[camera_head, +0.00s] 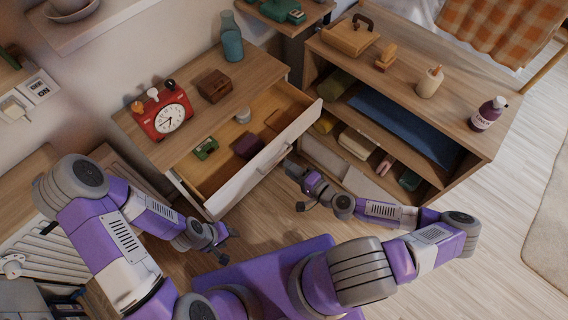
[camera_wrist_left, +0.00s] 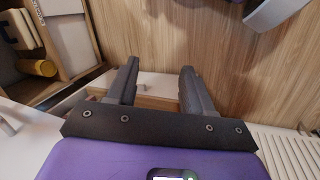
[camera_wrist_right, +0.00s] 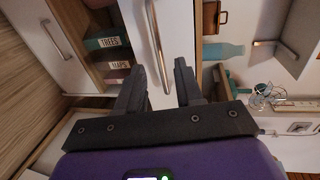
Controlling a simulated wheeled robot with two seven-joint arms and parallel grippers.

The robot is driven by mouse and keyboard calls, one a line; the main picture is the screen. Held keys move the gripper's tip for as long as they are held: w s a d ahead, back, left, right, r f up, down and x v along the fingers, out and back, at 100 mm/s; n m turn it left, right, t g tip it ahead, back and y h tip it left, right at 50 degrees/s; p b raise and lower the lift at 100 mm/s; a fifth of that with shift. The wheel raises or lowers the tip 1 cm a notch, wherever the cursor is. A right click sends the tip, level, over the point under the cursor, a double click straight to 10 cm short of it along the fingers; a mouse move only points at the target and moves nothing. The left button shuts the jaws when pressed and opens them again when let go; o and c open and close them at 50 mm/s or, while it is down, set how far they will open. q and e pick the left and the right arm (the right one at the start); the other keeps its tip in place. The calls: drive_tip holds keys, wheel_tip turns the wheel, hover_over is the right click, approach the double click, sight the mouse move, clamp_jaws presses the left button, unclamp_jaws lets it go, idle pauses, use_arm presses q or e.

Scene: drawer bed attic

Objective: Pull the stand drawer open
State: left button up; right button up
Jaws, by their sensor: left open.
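The stand drawer (camera_head: 235,182) is pulled well out of the wooden stand (camera_head: 252,72), with its inside in view. Its white front carries a bar handle (camera_head: 272,156). My right gripper (camera_head: 298,188) is in front of and to the right of the drawer front. In the right wrist view its fingers (camera_wrist_right: 160,88) are apart, with the handle (camera_wrist_right: 157,45) running ahead of the gap; I cannot tell whether they touch it. My left gripper (camera_head: 226,243) is open and empty, below the drawer's near corner; its spread fingers also show in the left wrist view (camera_wrist_left: 158,88).
The drawer holds several small items, including a green one (camera_head: 205,149). An open shelf unit (camera_head: 462,128) stands close to the right. Floor is clear in front.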

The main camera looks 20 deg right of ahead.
drive_tip(key=shift+v, duration=1.35)
drive_tip(key=s+a+f+n+g+h+p, duration=0.3)
drive_tip(key=s+a+f+n+g, duration=0.3)
drive_tip(key=g, duration=0.7)
drive_tip(key=shift+s+a+n, duration=1.05)
drive_tip(key=shift+s+n, duration=0.75)
drive_tip(key=shift+s, duration=0.25)
